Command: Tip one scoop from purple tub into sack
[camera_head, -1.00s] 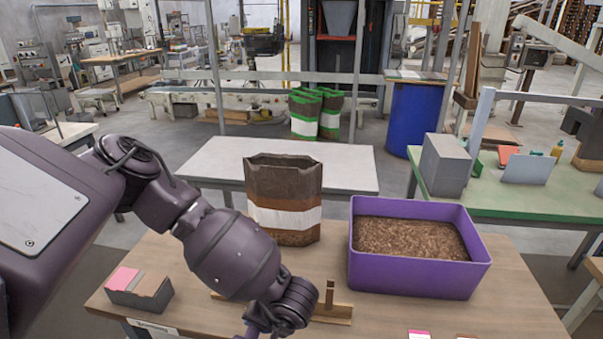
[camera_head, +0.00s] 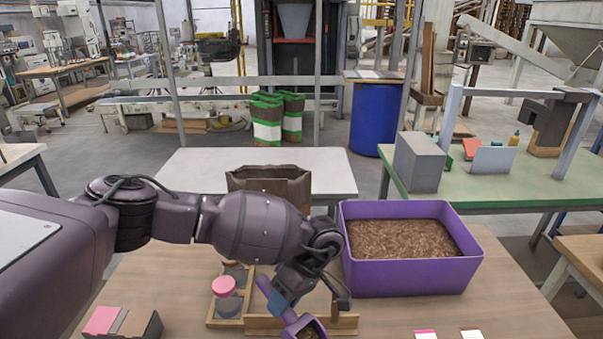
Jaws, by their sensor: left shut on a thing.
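The purple tub (camera_head: 412,279) stands on the wooden table, right of centre, with brown pellets in it. The open brown paper sack (camera_head: 268,179) stands behind my left arm, which hides most of it; its top rim and upper part show. My left gripper (camera_head: 284,299) is low over the table, left of the tub and in front of the sack. It is shut on the handle of a purple scoop (camera_head: 291,319). Brown shows in the scoop's bowl, which the lower picture edge cuts off; how full it is I cannot tell. My right gripper is out of view.
A wooden rack (camera_head: 262,326) with a pink-lidded jar (camera_head: 225,287) is by the scoop. A small box with pink and brown cards (camera_head: 128,322) is at front left. Two cards lie at front right. The table right of the scoop is mostly clear.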

